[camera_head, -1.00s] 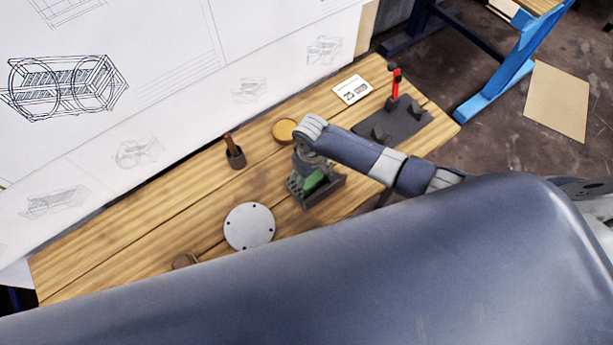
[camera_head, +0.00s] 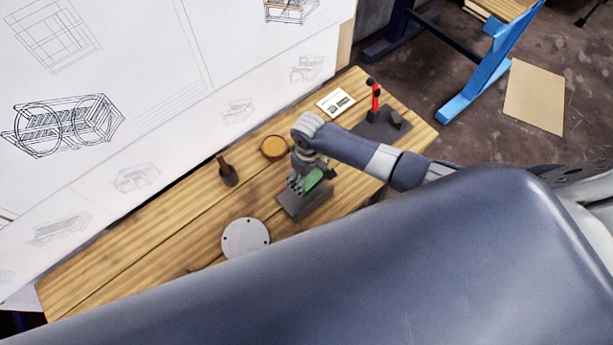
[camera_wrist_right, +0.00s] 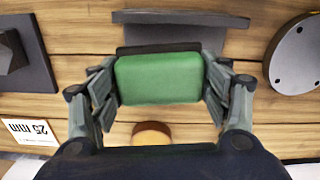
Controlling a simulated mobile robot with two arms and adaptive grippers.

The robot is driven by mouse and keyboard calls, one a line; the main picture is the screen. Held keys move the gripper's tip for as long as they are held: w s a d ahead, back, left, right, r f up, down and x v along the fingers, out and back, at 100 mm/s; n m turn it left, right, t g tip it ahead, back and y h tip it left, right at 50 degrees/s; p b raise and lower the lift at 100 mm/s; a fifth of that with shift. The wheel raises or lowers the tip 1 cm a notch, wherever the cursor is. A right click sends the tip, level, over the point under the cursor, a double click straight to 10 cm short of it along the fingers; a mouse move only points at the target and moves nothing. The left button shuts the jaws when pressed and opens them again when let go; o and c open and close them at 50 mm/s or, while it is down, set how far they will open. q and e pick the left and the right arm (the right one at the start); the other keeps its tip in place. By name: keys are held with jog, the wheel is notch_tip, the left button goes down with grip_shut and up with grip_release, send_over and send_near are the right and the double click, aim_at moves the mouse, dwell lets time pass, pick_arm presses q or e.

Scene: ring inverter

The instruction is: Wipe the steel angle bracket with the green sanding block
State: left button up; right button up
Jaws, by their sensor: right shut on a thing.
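My right gripper (camera_head: 308,177) is shut on the green sanding block (camera_wrist_right: 158,79). The block sits between both fingers in the right wrist view, and its green side also shows in the head view (camera_head: 314,179). A dark grey angled metal piece (camera_head: 304,205), which looks like the steel angle bracket, lies on the bench just below the block in the head view. In the wrist view this piece (camera_wrist_right: 182,18) is beyond the block. The block appears above it or at its edge; I cannot tell whether they touch. My left gripper is not in view.
A drawing board stands behind.

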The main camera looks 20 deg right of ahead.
jog(key=shift+r+p, duration=0.65)
jog(key=shift+r, duration=0.5)
jog(key=shift+a, duration=0.1)
jog(key=shift+f, duration=0.1)
